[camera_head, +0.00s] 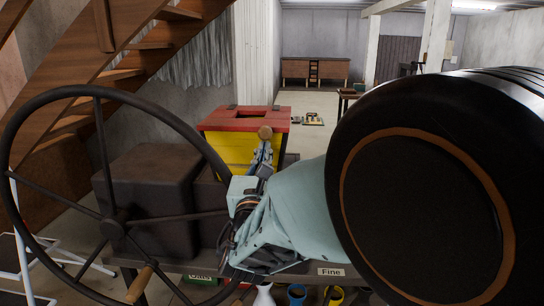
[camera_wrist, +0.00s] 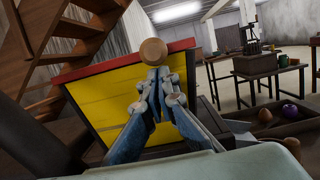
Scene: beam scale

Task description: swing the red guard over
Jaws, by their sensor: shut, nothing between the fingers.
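The red guard (camera_head: 220,119) lies flat like a lid on top of a yellow box (camera_head: 229,148), with hinges at its back edge and a dark opening in its top. A round wooden knob (camera_head: 265,132) sits at its front edge. My gripper (camera_head: 263,150) is shut and empty, its fingertips just below the knob in the picture. In the wrist view the shut fingertips (camera_wrist: 157,74) point at the knob (camera_wrist: 153,52), in front of the box's yellow face (camera_wrist: 92,105) and the guard's red edge (camera_wrist: 100,67). I cannot tell whether the fingertips touch the knob.
A large dark handwheel (camera_head: 113,222) with a wooden handle (camera_head: 139,285) fills the left, before a dark block (camera_head: 150,190). A "Fine" label (camera_head: 331,272) is on the bench's front edge. In the wrist view, a tray (camera_wrist: 297,133) with round items lies at right.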

